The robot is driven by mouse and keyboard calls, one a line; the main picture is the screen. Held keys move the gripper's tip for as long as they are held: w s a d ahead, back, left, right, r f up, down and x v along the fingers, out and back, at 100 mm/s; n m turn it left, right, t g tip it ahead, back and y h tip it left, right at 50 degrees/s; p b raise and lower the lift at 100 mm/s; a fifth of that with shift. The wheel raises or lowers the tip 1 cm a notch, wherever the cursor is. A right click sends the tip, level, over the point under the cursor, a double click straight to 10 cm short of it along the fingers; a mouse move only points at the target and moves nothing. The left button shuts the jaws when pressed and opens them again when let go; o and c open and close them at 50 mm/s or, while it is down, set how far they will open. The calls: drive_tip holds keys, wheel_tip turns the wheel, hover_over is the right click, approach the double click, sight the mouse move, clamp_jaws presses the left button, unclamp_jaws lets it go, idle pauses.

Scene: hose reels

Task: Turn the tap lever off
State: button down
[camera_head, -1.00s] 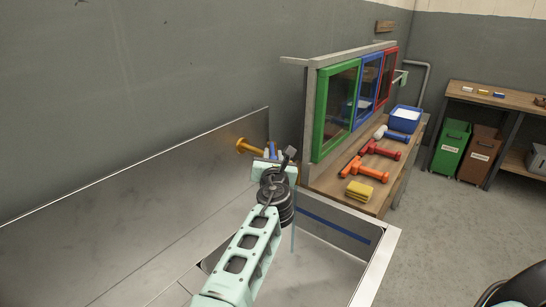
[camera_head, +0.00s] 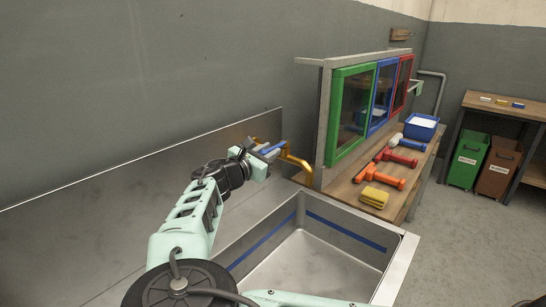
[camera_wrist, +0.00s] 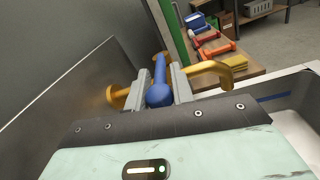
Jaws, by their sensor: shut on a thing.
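The tap is brass-coloured, and its curved spout (camera_head: 297,163) shows just right of my gripper in the head view. In the wrist view the spout (camera_wrist: 222,68) bends to the right, and a brass part (camera_wrist: 116,96) shows at the left. The blue tap lever (camera_wrist: 158,88) lies between my two grey fingers and points toward the wrist camera. My gripper (camera_wrist: 160,78) is shut on this lever. In the head view my gripper (camera_head: 268,151) is at the tap, and its fingers partly hide the blue lever (camera_head: 273,147).
A steel sink (camera_head: 394,268) lies below and right of the tap, with a steel splashback (camera_head: 130,185) behind. A wooden bench (camera_head: 345,190) at the right holds a yellow sponge (camera_head: 375,197), coloured tools and a blue bin (camera_head: 421,127). Framed panels (camera_head: 350,110) stand along it.

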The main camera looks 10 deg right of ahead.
drive_tip(key=shift+w+a+m+g+h, duration=0.25)
drive_tip(key=shift+m+g+h, duration=0.15)
drive_tip(key=shift+g+h, duration=0.15)
drive_tip(key=c, duration=1.4)
unclamp_jaws()
drive_tip(key=shift+w, duration=0.1)
drive_tip(key=shift+c, duration=0.2)
drive_tip(key=b+v, duration=0.4)
drive_tip(key=v, duration=1.3)
drive_tip(key=shift+a, duration=0.25)
drive_tip(key=shift+r, duration=0.1)
